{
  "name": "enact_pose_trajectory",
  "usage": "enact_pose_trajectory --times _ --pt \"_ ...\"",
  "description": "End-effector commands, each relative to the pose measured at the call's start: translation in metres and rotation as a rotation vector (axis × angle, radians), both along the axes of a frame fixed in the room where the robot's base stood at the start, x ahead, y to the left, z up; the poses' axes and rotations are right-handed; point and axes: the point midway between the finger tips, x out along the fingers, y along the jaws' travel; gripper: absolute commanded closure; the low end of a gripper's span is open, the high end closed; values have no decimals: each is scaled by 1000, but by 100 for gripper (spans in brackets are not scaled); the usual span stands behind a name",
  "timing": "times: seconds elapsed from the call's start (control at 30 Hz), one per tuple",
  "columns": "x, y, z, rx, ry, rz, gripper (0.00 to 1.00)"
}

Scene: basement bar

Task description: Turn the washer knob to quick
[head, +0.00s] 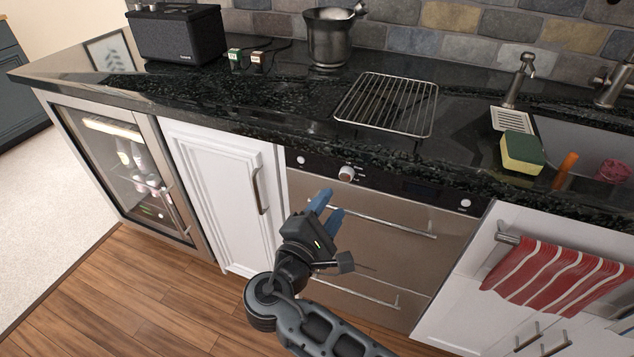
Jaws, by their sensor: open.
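The appliance (375,240) is a stainless steel front with a dark control strip under the black counter. Its round pale knob (347,174) sits on that strip, left of centre, with small white marks around it too small to read. A small round button (301,160) is left of the knob and another (466,203) is at the strip's right end. My gripper (329,206) is open and empty, its blue fingers pointing up toward the strip. It shows just below and left of the knob, apart from it in the picture.
A bar handle (385,221) crosses the appliance front near my fingers. A white cabinet door (225,190) with a handle is to the left, a striped red towel (556,281) on a rail to the right. The counter edge (250,131) overhangs above. A wire rack (388,103) lies on top.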

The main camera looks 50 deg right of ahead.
Motion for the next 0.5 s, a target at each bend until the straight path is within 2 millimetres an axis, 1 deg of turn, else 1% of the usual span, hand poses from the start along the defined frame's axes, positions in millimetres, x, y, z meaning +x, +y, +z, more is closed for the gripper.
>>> enact_pose_trajectory --times 0.07,0.17,0.27,0.5 --pt "3 -2 7 -23 0 -22 57" --pt "4 -7 9 -30 2 -30 57" --pt "7 -19 9 -30 1 -30 57" --pt "16 -56 9 -27 1 -30 57"
